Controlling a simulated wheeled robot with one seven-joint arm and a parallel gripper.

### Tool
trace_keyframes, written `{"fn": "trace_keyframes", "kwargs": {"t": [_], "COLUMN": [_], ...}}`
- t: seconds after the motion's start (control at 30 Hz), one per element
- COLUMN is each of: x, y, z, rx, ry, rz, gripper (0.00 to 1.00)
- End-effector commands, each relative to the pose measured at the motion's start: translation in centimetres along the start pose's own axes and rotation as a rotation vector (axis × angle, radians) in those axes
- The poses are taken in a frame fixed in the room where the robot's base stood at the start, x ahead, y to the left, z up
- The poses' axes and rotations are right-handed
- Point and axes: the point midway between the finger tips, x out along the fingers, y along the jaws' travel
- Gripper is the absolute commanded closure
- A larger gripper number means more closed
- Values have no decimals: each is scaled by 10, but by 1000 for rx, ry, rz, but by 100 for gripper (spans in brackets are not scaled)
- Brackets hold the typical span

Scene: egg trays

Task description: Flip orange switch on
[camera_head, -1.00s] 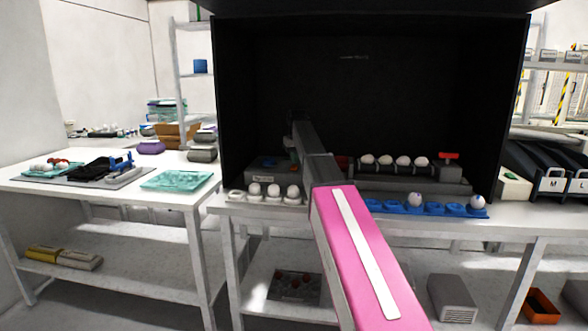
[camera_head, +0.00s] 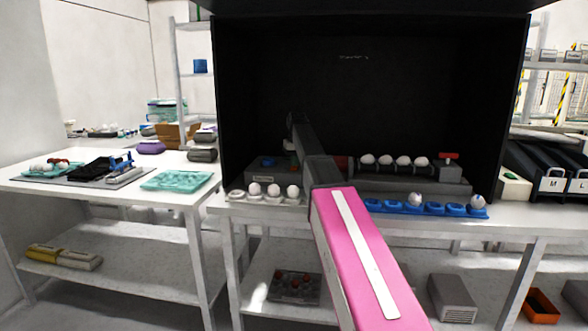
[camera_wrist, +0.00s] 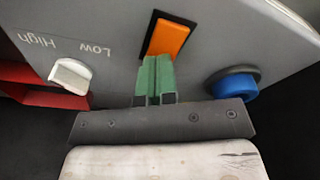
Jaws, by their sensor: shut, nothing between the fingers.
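The orange switch (camera_wrist: 167,37) is a rocker in a black frame on a grey control panel (camera_wrist: 115,20), in the upper middle of the wrist view. My gripper (camera_wrist: 155,62) has green fingertips pressed together, with nothing between them. The tips overlap the lower edge of the orange rocker in the picture; I cannot tell whether they touch it. In the head view the control box (camera_head: 262,163) sits at the lower left inside the black enclosure, and my arm partly hides it.
A white knob (camera_wrist: 71,75) marked Low and High is left of the switch, and a blue round button (camera_wrist: 236,86) is right. A white egg tray (camera_head: 237,196) and a blue egg tray (camera_head: 408,209) line the table's front. Eggs (camera_head: 403,161) sit on rollers behind.

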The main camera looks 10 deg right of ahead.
Motion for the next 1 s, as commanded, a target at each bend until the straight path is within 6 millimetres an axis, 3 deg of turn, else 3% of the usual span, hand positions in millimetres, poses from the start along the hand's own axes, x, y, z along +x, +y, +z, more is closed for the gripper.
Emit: {"fn": "trace_keyframes", "kwargs": {"t": [0.33,1.0], "x": [-3,-48], "y": [0,0], "z": [0,-8], "rx": [0,0], "ry": [0,0], "rz": [0,0], "gripper": [100,100]}}
